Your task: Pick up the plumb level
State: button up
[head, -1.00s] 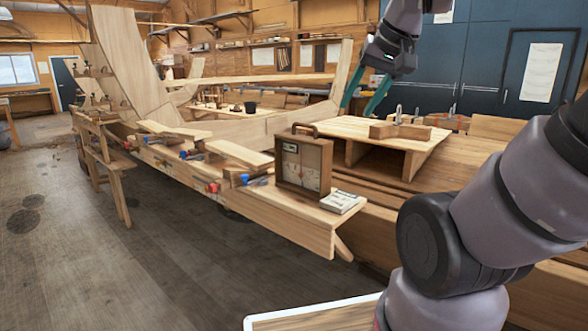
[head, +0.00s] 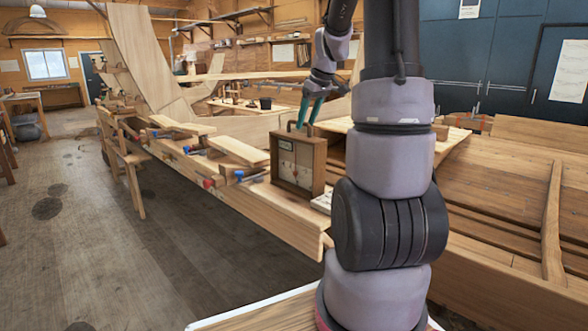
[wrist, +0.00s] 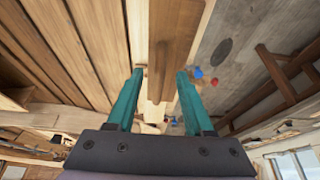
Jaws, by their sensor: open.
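The plumb level, seemingly the upright wooden case (head: 299,163) with a pale dial face and a handle on top, stands on a plank of the hull in the head view. My gripper (head: 306,126) is open, its green fingers pointing down close to the case's handle. I cannot tell from this view whether they are around it or apart from it. In the wrist view my gripper (wrist: 160,72) has its fingers spread. A brown wooden piece shows between and beyond the fingertips there; I cannot tell whether it is the case.
A small pale box (head: 322,202) lies right beside the case, partly hidden by my arm. Several clamps, such as one with a blue end (head: 239,174), line the hull's edge to the left. A wooden trestle (head: 126,160) stands further left. The floor (head: 100,245) is clear.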

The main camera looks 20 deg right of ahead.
aim_at(300, 137)
jog(key=x, duration=0.7)
jog(key=shift+w, duration=0.1)
grip_shut()
jog(key=shift+r, duration=0.1)
dwell(1.2)
